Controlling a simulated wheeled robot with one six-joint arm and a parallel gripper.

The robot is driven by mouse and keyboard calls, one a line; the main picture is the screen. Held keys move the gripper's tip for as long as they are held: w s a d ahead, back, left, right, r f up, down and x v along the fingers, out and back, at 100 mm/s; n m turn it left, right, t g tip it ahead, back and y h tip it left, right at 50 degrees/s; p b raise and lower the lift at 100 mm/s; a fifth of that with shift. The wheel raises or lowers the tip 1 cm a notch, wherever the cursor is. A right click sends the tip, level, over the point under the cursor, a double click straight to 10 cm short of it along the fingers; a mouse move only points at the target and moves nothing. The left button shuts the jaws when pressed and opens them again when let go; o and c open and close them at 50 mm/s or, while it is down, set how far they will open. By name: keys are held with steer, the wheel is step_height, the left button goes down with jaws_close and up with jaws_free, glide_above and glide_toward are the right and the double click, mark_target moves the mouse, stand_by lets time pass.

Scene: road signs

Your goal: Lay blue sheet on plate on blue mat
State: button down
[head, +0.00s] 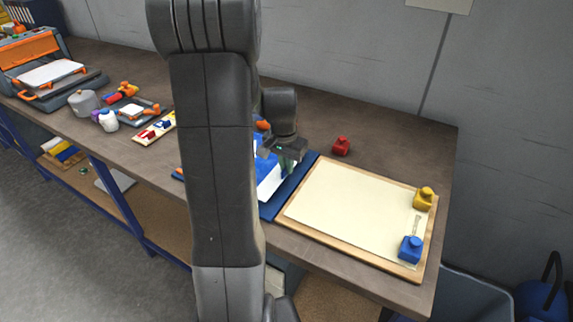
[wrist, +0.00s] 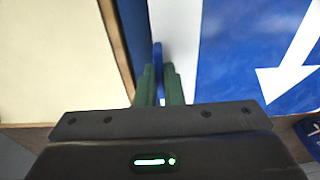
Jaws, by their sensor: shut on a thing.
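My gripper (head: 286,172) is low over the blue mat (head: 298,185). In the wrist view, its green fingers (wrist: 159,88) are closed on a thin upright blue piece, which looks like a tab of the blue sheet. The blue sheet (wrist: 240,50), with a white arrow shape, lies right of the fingers. A white strip (wrist: 182,30) of what looks like the plate shows between sheet and fingers. The dark blue mat edge shows left of them (wrist: 131,40). In the head view my arm hides much of the sheet and plate. I cannot tell whether the sheet touches the plate everywhere.
A cream board with a wooden frame (head: 350,205) lies right of the mat, with a yellow block (head: 424,198) and a blue block (head: 410,249) on it. A red block (head: 341,146) stands behind. Tools and an orange-grey machine (head: 45,70) are at the left.

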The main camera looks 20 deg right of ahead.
steer(key=c, duration=0.8)
jaws_free()
steer(key=shift+c, duration=0.2)
steer(key=shift+r+p, duration=2.55)
steer(key=shift+r, duration=1)
steer(key=shift+f, duration=0.1)
step_height(320, 180, down, 7)
steer(key=b, duration=0.5)
